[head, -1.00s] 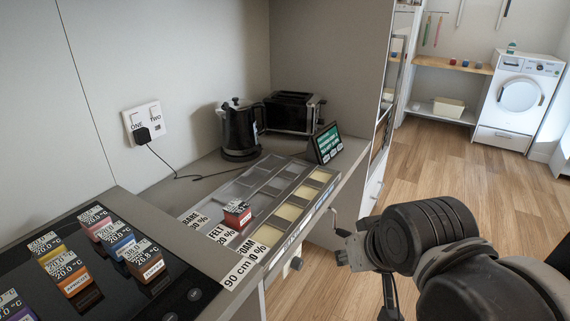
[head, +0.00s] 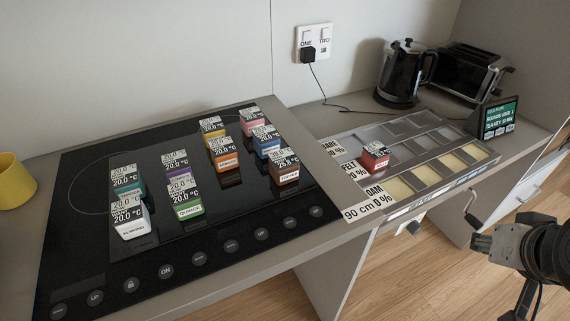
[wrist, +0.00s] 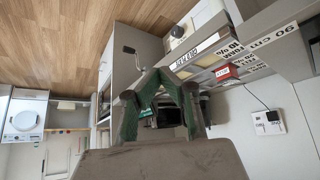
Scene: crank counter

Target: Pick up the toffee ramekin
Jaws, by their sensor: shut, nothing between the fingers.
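Several small labelled ramekins stand on the black cooktop in the head view. A brown ramekin (head: 285,174) at the cooktop's right side looks toffee-coloured, but its name is too small to read surely. A card with a temperature reading stands over it. My gripper (head: 482,243) is at the lower right, beyond the counter's front edge, well away from the ramekins. In the wrist view, the green-padded fingers of my gripper (wrist: 162,77) come together with nothing between them. The brown ramekin does not show there.
Blue (head: 266,146), orange (head: 224,160) and pink (head: 252,127) ramekins stand near the brown one. A red ramekin (head: 375,160) sits in the sectioned tray (head: 432,190). A crank (head: 472,214) sticks out at the counter front. The kettle (head: 402,75) and toaster (head: 466,75) stand behind.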

